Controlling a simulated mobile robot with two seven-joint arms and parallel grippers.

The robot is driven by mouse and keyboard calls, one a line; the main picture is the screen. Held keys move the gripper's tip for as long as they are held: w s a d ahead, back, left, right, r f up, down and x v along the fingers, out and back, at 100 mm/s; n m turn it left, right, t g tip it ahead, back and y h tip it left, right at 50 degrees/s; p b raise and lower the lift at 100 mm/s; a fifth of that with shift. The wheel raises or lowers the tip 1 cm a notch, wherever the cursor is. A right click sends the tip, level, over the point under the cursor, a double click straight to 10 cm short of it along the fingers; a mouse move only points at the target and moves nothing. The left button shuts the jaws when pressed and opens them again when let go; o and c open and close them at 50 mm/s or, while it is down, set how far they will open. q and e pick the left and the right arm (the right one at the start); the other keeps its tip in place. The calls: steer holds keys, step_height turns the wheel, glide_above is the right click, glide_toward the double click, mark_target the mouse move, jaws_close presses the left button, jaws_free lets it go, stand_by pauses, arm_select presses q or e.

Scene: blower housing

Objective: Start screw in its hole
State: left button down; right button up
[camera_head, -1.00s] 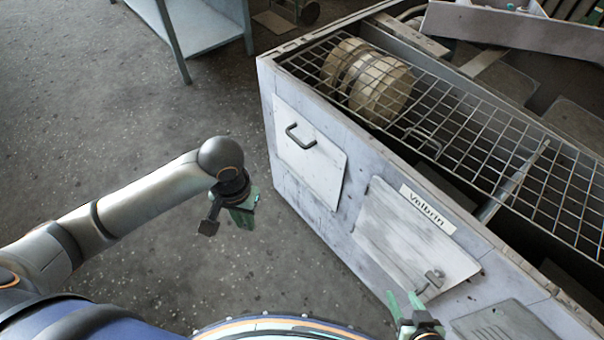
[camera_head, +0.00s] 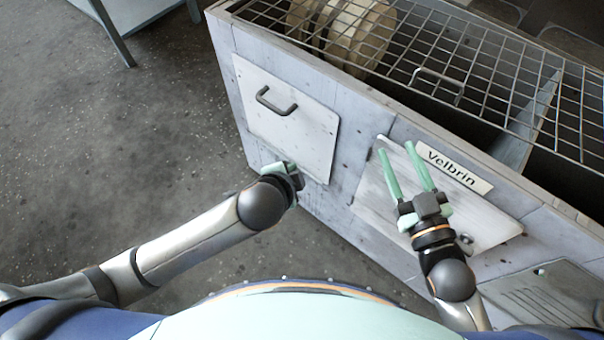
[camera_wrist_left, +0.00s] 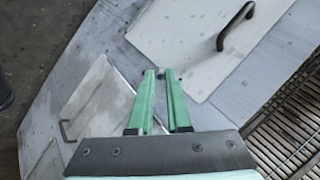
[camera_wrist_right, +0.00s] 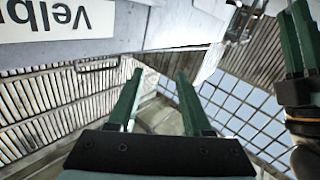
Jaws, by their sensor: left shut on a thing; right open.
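The grey housing (camera_head: 345,195) has a left cover panel (camera_head: 290,125) with a dark handle and a second tilted plate (camera_head: 380,195) beside it. My left gripper (camera_head: 273,168) is at the lower part of the left panel. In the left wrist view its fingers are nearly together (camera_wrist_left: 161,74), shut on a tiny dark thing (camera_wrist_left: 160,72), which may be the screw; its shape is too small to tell. I cannot make out the screw's hole. My right gripper (camera_head: 400,148) is open and empty over the second plate, below the Velbrin label (camera_head: 454,171).
A wire grid (camera_head: 480,80) covers the housing's open top, with a round, pale drum (camera_head: 350,35) under it. A vented plate (camera_head: 545,300) is at the lower right. A blue-grey table (camera_head: 120,12) stands at the upper left. The floor (camera_head: 130,150) on the left is clear.

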arm_select(q)
steer(key=shift+w+d+f+m+t+h+b, duration=0.9)
steer(key=shift+w+h+b, duration=0.75)
steer(key=shift+b, duration=0.75)
steer(key=shift+w+d+f+m+t+h+b, duration=0.7)
steer(key=shift+w+d+f+t+h+b, duration=0.4)
steer(key=shift+w+b, duration=1.15)
steer(key=shift+w+d+f+m+t+h+b, duration=1)
steer(key=shift+w+h+b, duration=0.7)
steer(key=shift+b, duration=0.85)
arm_select(e)
steer(key=s+a+r+n+t+y, duration=0.2)
steer(key=s+r+n+t+y, duration=0.2)
steer(key=s+r+n+y, duration=0.3)
steer(key=shift+s+a+r+n+t+y, duration=0.15)
steer(key=shift+a+r+n+t+y, duration=0.4)
steer(key=shift+y, duration=1.15)
arm_select(q)
steer(key=shift+a+f, duration=0.15)
steer(key=shift+f, duration=0.05)
arm_select(e)
steer(key=shift+d+r+g, duration=0.15)
steer(key=shift+d+g, duration=0.05)
steer(key=shift+g, duration=0.05)
arm_select(q)
steer(key=shift+w+n, duration=0.1)
steer(key=shift+n, duration=0.2)
arm_select(e)
steer(key=shift+r, duration=0.15)
